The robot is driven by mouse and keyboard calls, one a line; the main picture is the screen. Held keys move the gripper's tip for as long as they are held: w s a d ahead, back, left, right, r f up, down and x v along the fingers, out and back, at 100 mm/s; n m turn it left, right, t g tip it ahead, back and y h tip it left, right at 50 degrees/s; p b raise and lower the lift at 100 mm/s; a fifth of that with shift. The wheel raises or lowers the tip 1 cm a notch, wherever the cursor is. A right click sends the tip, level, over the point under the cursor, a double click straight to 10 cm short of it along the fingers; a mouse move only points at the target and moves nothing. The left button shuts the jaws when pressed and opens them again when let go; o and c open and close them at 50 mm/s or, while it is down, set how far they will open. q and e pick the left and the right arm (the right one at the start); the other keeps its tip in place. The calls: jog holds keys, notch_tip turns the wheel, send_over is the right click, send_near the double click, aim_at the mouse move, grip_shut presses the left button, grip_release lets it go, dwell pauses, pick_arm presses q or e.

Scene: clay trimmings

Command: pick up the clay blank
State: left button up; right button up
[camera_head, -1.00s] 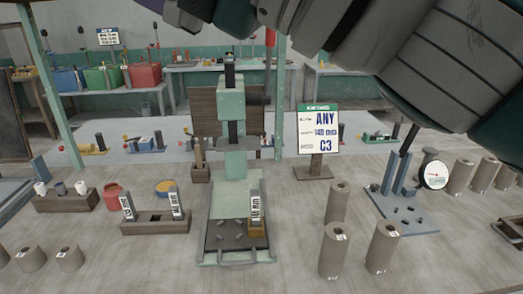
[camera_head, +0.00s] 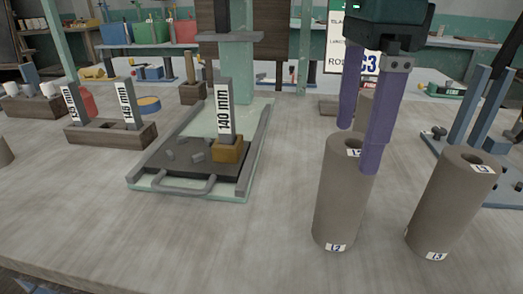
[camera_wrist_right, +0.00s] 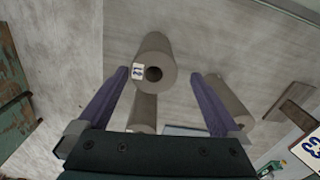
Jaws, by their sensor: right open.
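Several grey-brown hollow clay cylinders stand upright on the table. In the right wrist view the open fingers (camera_wrist_right: 160,75) lie either side of this blank's end (camera_wrist_right: 153,57), with visible gaps and nothing gripped. My left gripper is not in view.
A green press base (camera_head: 255,150) with a dark tray and a 140 mm gauge block (camera_head: 225,110) stands left of the blanks. A wooden gauge rack (camera_head: 105,134) is further left. A blue stand (camera_head: 470,115) is at right. The front of the table is clear.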

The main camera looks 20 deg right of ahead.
aim_at(345, 184)
jog(key=f, duration=0.6)
jog(key=shift+s+a+f, duration=0.3)
jog(key=shift+s+f, duration=0.1)
jog(key=shift+w+f, duration=0.1)
jog(key=shift+f, duration=0.4)
grip_shut()
jog(key=shift+r, duration=0.1)
